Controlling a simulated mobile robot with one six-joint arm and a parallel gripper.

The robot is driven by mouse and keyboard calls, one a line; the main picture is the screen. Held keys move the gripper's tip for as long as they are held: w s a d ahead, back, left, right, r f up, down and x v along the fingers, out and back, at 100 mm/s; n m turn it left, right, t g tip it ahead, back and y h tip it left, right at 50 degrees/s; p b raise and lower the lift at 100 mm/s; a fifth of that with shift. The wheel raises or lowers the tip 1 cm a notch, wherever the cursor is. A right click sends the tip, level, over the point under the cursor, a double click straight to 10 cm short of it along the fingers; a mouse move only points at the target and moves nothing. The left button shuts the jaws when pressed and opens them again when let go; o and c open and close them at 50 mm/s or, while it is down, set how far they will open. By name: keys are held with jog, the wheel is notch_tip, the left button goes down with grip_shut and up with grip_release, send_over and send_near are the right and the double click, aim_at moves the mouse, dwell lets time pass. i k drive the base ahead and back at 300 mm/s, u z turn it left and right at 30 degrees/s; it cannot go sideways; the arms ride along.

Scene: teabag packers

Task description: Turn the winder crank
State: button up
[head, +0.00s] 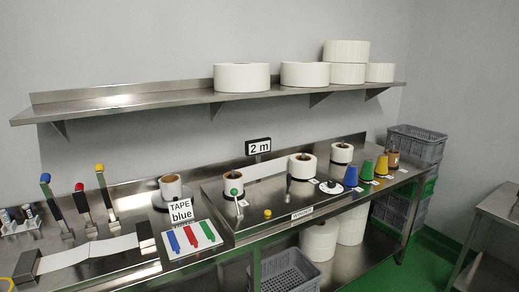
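A steel winder bench (262,222) carries a front label (302,213) that seems to read "WINDER". I cannot tell for sure which part is the crank. My gripper is not in view.
Left are levers with blue, red and yellow knobs (99,168), a white strip (92,249) and a "TAPE blue" sign (181,211). A shelf (130,103) with large rolls hangs above. Grey crates (416,142) stack at right; green floor (425,262) shows.

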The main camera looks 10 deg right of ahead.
aim_at(287, 194)
jog(key=z, duration=0.05)
jog(key=i, duration=1)
jog(key=u, duration=0.05)
